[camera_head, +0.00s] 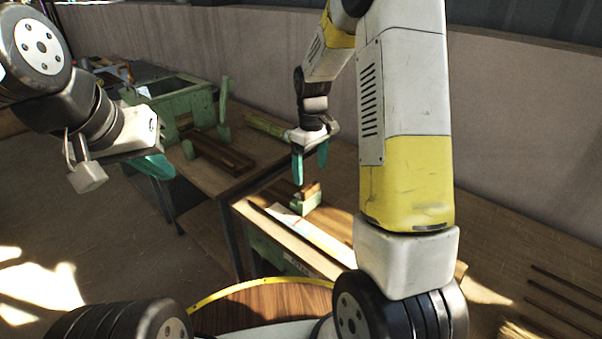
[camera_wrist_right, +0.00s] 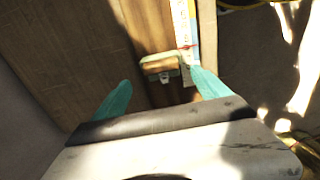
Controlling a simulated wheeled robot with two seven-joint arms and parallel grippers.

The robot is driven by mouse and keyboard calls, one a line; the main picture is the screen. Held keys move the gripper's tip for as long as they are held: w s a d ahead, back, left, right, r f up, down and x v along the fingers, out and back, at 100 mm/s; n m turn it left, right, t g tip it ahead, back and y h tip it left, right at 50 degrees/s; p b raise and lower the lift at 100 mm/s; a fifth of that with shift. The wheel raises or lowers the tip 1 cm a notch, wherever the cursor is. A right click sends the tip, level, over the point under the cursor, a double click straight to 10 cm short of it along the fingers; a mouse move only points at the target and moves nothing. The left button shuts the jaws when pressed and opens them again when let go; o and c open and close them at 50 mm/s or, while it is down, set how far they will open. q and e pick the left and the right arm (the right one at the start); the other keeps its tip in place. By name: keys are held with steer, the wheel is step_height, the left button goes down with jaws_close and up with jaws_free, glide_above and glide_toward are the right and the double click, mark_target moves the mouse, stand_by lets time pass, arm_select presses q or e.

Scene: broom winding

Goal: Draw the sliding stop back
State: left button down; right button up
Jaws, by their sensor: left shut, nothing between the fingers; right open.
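The sliding stop (camera_head: 305,202) is a small green block with a brown wooden top part. It sits on the wooden bench beside a pale ruler strip (camera_head: 312,236). In the right wrist view the stop (camera_wrist_right: 160,62) lies ahead, between the lines of the two fingers, with the ruler strip (camera_wrist_right: 187,40) along its right side. My right gripper (camera_head: 310,168) is open, its teal fingers pointing down above the stop, apart from it as far as I can tell. My left gripper (camera_head: 155,166) is shut and empty, off to the left over the floor.
A second wooden bench (camera_head: 252,160) with a green machine (camera_head: 182,108) and dark wooden rails (camera_head: 218,152) stands at the back left. A wall runs behind. Dark rods (camera_head: 565,292) lie at the lower right. Floor is open at the left.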

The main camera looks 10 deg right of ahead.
mark_target(310, 186)
step_height(310, 186, down, 7)
steer(key=shift+r, duration=0.1)
stand_by(0.3)
jaws_close()
steer(key=w+a, duration=0.4)
steer(key=w, duration=0.1)
steer(key=w+a, duration=0.1)
steer(key=w, duration=0.1)
steer(key=shift+w+a, duration=0.2)
steer(key=shift+a, duration=0.2)
